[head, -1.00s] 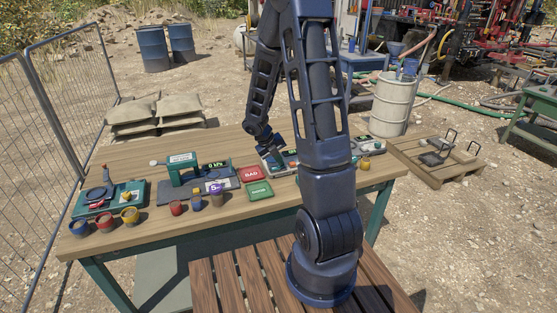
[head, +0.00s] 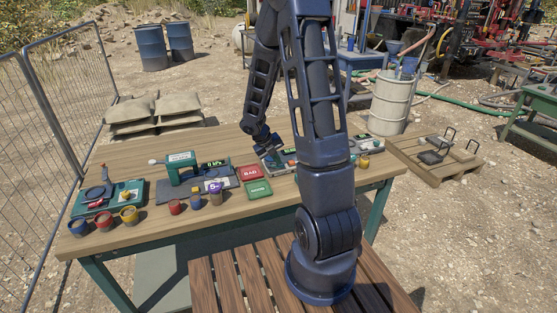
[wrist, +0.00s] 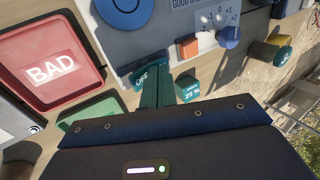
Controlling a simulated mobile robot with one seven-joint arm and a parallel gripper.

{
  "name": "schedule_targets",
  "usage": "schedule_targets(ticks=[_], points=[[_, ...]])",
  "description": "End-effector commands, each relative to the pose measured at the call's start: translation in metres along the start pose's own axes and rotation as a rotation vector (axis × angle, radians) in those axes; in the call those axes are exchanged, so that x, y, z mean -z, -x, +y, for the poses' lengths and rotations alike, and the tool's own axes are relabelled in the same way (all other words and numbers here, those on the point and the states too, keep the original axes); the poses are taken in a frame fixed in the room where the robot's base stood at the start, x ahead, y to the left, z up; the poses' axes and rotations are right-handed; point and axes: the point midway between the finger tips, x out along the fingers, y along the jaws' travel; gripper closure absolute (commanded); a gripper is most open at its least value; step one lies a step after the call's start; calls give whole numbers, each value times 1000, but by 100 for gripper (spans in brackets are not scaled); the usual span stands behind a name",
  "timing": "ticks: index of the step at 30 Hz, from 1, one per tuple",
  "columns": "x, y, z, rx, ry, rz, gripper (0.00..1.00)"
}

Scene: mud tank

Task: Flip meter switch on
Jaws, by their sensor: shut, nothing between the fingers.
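The meter (wrist: 180,32) is a grey box on the bench, with a large blue round part, an orange block and a blue knob on its panel. In the head view the meter (head: 271,163) is partly hidden by my arm. A dark teal part with an OFF label (wrist: 142,79) shows at its near edge, beside my fingers. My gripper (wrist: 156,92) is shut and empty, its teal fingertips at this edge of the meter. I cannot tell whether they touch the switch; its lever is not clearly visible. In the head view my gripper (head: 268,146) is over the meter.
The red BAD tray (head: 249,182) and a green tray (head: 258,199) lie left of the meter. A teal block marked 25 % (wrist: 188,89) is close right of my fingers. A teal press device (head: 181,160) and small cups (head: 129,214) stand further left on the wooden bench (head: 225,143).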

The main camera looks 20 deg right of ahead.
Motion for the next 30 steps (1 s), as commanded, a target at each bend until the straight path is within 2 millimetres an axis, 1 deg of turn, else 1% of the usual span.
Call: schedule_targets(ticks=[6,17,20,23,30], points=[[0,3,5,0,-1,0,100],[0,6,4,1,-1,0,100],[0,13,0,1,-1,-2,100],[0,24,-5,0,-2,-3,100],[-1,60,-22,0,-3,-4,100]])
